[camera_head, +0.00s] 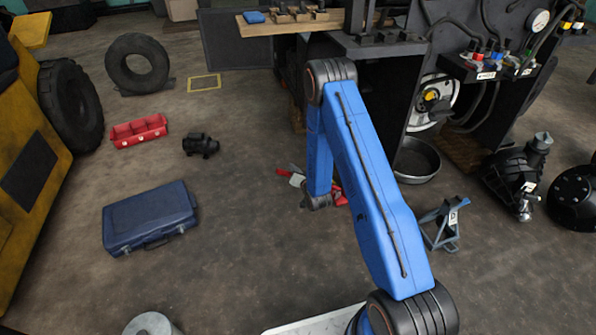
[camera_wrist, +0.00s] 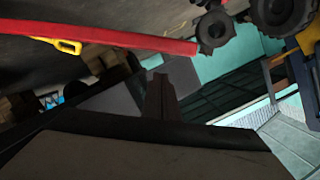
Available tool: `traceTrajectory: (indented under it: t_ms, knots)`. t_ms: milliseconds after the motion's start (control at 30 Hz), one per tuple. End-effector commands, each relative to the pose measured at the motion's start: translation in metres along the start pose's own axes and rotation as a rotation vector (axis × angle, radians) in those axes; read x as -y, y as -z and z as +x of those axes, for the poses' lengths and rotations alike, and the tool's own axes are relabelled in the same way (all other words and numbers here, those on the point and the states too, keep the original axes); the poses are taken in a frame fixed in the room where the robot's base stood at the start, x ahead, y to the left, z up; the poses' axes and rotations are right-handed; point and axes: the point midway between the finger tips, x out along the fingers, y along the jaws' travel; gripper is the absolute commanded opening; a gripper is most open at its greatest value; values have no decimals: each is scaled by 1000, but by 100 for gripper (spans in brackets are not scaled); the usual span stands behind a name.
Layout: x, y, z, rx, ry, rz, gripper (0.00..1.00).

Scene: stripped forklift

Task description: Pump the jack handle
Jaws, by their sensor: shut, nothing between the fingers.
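A long red bar (camera_wrist: 110,36), likely the jack handle, runs across the top left of the wrist view and ends right of the middle. Red parts (camera_head: 338,194), probably of the jack, show on the floor beside my arm in the head view; my arm hides most of them. My gripper (camera_wrist: 160,82) is shut and empty, its fingers below the red bar in the wrist picture. A gap shows between them, and I cannot tell its depth. In the head view my gripper (camera_head: 318,203) hangs low beside the red parts, its fingers unclear.
A blue case (camera_head: 150,217), a red tray (camera_head: 138,131) and a black part (camera_head: 201,145) lie to the left. A jack stand (camera_head: 441,225) and a round pan (camera_head: 416,160) stand right of my arm. The floor between the case and my arm is clear.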

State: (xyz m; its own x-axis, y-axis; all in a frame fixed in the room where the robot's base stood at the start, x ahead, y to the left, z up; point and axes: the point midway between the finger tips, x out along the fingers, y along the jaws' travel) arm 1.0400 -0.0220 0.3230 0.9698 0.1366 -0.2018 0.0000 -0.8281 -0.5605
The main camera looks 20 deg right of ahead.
Motion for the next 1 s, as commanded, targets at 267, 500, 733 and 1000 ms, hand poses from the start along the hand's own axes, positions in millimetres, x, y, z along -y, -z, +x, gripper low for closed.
traceTrajectory:
  t_ms: [267, 500, 733, 1000]
  knots:
    - [0, -24, 6, 0, 0, -1, 0]
    - [0, -27, 6, 0, 0, -1, 0]
    - [0, -28, 6, 0, -1, -4, 0]
    - [3, -58, 13, 4, -18, -84, 0]
